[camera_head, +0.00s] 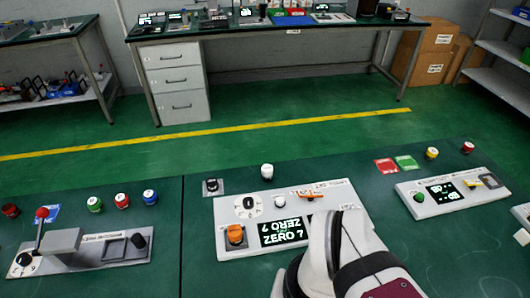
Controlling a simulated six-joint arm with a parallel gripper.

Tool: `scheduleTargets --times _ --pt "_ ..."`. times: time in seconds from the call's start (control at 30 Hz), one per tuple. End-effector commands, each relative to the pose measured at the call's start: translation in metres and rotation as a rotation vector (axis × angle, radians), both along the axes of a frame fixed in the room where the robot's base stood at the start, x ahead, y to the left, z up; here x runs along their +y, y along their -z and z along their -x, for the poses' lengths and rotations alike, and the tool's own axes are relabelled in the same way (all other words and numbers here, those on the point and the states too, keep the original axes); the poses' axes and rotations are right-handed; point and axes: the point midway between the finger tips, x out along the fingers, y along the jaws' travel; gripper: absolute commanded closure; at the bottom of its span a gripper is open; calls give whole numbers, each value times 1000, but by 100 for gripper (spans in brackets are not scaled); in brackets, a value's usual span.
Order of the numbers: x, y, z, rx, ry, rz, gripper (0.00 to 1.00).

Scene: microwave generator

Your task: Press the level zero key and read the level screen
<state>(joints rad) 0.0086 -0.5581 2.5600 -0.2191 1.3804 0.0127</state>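A white instrument panel (225,212) stands on the near green table in the middle. Its dark screen (283,232) shows large white letters that seem to read "ZERO 7", with an upside-down-looking line above. The panel also has a round dial (247,206), an orange knob (235,235) at lower left and a small orange-and-white part (308,195) at the top. Labels are too small to read, so I cannot tell which part is the level zero key. My white arm covers the panel's lower right. My gripper cannot be made out; its fingers do not show.
A grey panel (118,248) with a red-topped lever (42,213) stands left. Another white panel (455,208) with a screen and green button stands right. Coloured knobs, a white knob (267,171) and red and green cards (386,165) lie behind. Open table lies between panels.

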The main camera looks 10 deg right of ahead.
Motion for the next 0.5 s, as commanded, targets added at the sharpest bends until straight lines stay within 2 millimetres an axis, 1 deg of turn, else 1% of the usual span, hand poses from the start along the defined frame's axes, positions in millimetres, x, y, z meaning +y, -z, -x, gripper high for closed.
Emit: scheduleTargets --times 0.03,0.17,0.2,0.27,0.5 --pt "0 0 0 0 0 0 59" --pt "0 0 0 0 0 0 83" --pt "0 0 0 0 0 0 90" --pt "0 0 0 0 0 0 100" --pt "0 0 0 0 0 0 100"
